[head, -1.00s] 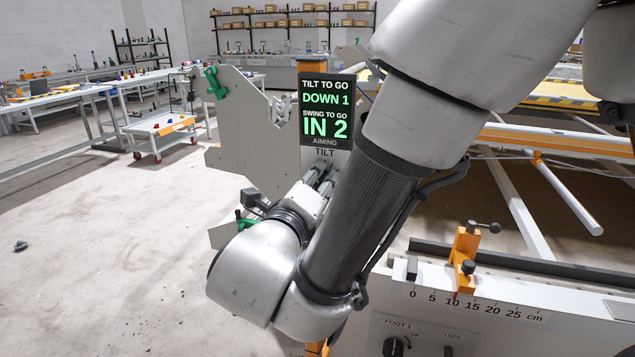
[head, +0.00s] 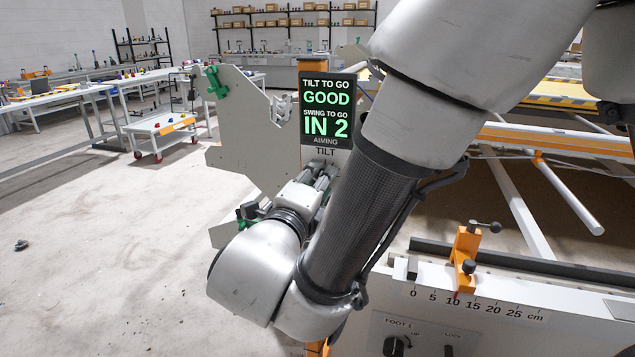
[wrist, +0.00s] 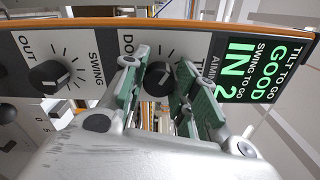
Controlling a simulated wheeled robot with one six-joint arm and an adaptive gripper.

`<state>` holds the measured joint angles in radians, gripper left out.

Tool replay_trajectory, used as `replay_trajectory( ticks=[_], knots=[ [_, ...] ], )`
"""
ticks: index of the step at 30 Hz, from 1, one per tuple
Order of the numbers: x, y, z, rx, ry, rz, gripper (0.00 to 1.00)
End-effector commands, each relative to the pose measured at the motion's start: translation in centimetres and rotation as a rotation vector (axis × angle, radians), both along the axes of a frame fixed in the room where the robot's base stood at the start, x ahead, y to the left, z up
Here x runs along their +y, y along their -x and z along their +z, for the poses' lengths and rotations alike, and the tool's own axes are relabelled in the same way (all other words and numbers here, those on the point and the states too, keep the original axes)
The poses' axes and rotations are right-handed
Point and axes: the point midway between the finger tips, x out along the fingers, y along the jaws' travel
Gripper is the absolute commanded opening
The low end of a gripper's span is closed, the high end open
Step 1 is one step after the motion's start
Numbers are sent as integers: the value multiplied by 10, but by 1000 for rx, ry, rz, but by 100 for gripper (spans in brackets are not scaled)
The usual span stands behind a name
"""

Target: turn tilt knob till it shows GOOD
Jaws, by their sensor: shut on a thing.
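The tilt knob (wrist: 158,78) is a black round knob with a white pointer line on the panel in the wrist view, partly hidden by my fingers. My gripper (wrist: 167,92) has its green-padded fingers on both sides of it and is shut on it. In the head view my wrist and forearm hide the knob; only the TILT label (head: 325,152) shows above. The display (head: 326,110) reads TILT TO GO GOOD, SWING TO GO IN 2 and AIMING. It also shows in the wrist view (wrist: 265,75).
The swing knob (wrist: 50,75) is beside the tilt knob on the same panel. An orange clamp (head: 465,258) stands on the scaled rail at the right, above a FOOT 1 knob (head: 394,346). A white cart (head: 160,135) is at the left. Open floor lies at the left front.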

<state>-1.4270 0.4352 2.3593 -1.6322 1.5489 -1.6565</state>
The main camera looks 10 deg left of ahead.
Motion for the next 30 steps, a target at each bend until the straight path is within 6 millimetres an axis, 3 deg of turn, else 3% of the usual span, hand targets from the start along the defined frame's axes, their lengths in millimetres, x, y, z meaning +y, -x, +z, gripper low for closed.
replay_trajectory(
  ticks=[4,5,8,20,30],
  knots=[
    [0,0,-1,2,1,1,5],
    [0,0,-1,2,1,1,35],
    [0,0,-1,2,0,1,51],
    [1,7,0,1,-1,1,51],
    [7,77,-1,0,0,6,51]
  ],
)
